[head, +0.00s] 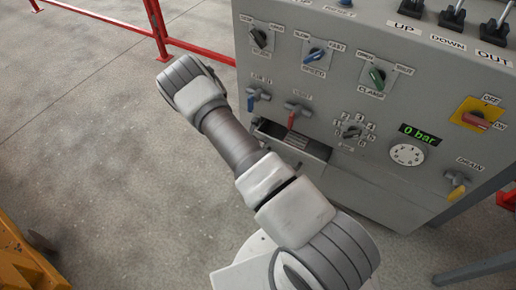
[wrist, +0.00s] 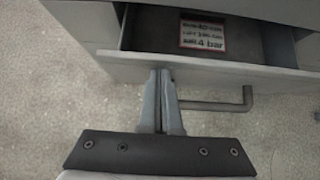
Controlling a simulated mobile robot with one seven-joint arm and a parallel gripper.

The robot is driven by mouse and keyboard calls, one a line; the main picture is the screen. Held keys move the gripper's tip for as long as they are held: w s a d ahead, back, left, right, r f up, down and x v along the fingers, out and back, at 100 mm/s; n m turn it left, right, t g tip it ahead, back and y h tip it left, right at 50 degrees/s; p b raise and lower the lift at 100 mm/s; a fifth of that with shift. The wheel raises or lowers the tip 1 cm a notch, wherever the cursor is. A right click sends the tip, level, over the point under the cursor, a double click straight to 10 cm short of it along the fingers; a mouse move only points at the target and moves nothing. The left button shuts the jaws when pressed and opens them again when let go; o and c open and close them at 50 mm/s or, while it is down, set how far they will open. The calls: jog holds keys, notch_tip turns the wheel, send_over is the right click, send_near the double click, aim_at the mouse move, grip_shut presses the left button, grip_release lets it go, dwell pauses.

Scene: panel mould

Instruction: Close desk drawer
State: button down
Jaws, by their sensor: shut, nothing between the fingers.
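The desk drawer is set in the front of the grey control panel. In the head view the drawer (head: 311,151) stands partly open, its dark inside showing, and my arm hides its left part. In the wrist view the drawer's front (wrist: 100,69) runs across the picture, with a label (wrist: 202,34) lying inside, its last line reading "4 bar". A grey bar handle (wrist: 225,105) sticks out from the front. My gripper (wrist: 161,74) is shut and empty, its fingertips at the drawer front, left of the handle's bent end. Whether they touch is unclear. The head view does not show my gripper.
The control panel (head: 390,195) carries several knobs and levers around the drawer, including a blue lever (head: 252,98) and a red lever (head: 292,117) just above it. A red rail (head: 160,30) stands behind. Open concrete floor (head: 80,130) lies to the left.

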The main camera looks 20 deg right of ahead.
jog(key=w+d, duration=0.2)
jog(key=w+d+b, duration=0.1)
jog(key=w+d, duration=0.1)
jog(key=d, duration=0.1)
jog(key=shift+w+d, duration=0.1)
jog(key=shift+d, duration=0.1)
jog(key=shift+w+d+r+b, duration=0.1)
jog(key=shift+w+d+b, duration=0.2)
jog(key=shift+w+d, duration=0.1)
